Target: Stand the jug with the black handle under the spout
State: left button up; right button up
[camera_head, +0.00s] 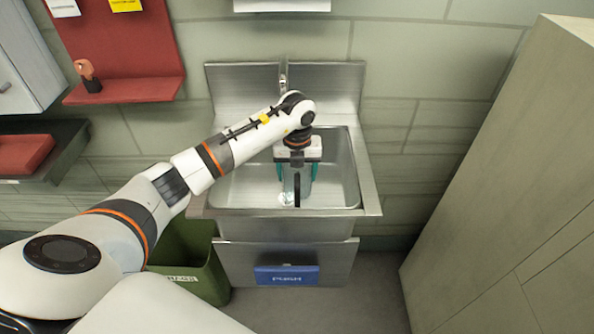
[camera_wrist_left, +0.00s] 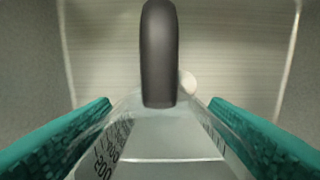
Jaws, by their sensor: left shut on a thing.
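The jug is clear, with dark measuring marks and a black handle (camera_wrist_left: 158,55). In the left wrist view its clear body (camera_wrist_left: 165,140) sits between the two teal fingers of my left gripper (camera_wrist_left: 160,135), which is shut on it. In the head view my left gripper (camera_head: 298,172) points down inside the sink basin, and the black handle (camera_head: 297,190) shows between its fingers. The spout (camera_head: 284,75) stands at the back of the sink, partly hidden by my left arm. I cannot tell whether the jug touches the basin floor. My right gripper is not in view.
The steel sink (camera_head: 373,200) has raised walls around the basin. A green bin (camera_head: 190,250) stands at its lower left. A blue push plate (camera_head: 287,275) is on its front. A tall cabinet (camera_head: 510,190) stands at the right; a red shelf (camera_head: 125,92) hangs at the left.

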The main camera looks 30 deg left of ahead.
pick_arm(q)
jog(key=shift+f, duration=0.2)
jog(key=o, duration=1.1)
jog(key=shift+r, duration=0.1)
notch_tip(320, 180, up, 12)
jog(key=shift+r+b, duration=0.15)
jog(key=shift+b, duration=0.25)
